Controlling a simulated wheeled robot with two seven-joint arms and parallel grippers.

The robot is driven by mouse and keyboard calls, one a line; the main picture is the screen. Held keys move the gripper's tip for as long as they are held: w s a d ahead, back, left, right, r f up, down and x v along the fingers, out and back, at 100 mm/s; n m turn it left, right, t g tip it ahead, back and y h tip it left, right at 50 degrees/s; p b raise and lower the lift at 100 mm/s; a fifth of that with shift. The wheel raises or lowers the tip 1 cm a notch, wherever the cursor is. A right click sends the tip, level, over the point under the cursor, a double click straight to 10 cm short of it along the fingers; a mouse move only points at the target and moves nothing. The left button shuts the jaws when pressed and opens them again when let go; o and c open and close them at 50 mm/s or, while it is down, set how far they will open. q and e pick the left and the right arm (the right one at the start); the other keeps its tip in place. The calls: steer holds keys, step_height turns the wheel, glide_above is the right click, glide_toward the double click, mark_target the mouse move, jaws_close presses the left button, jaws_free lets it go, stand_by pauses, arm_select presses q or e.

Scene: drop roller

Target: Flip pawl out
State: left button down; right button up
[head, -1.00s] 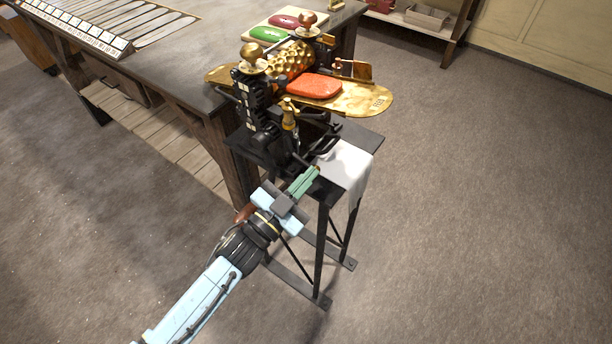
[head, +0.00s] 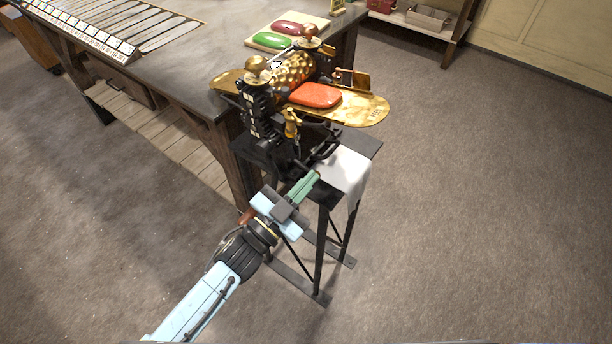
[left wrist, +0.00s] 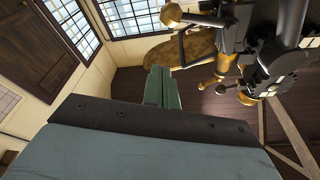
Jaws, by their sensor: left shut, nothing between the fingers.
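The drop roller machine (head: 262,115) has a black frame, a brass dimpled roller (head: 293,70) and brass plates (head: 362,110), and stands on a black metal stand. A brass-handled lever (head: 291,124) sticks up on its near side. I cannot tell which part is the pawl. My left gripper (head: 312,178) has green fingers, shut and empty, just in front of the machine's lower near side, by the stand top. In the left wrist view the green fingers (left wrist: 161,88) point up, with the machine (left wrist: 262,45) to their right, apart from them. My right gripper is not in view.
An orange slab (head: 316,95) lies on the brass plate. A white cloth (head: 345,168) drapes over the stand's right side. A dark workbench (head: 175,75) stands behind left, holding red and green slabs (head: 290,28). The floor at right is clear.

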arm_select(q)
steer(key=b+v, duration=0.1)
steer(key=v, duration=0.9)
steer(key=shift+b, duration=0.3)
steer(key=shift+s, duration=0.1)
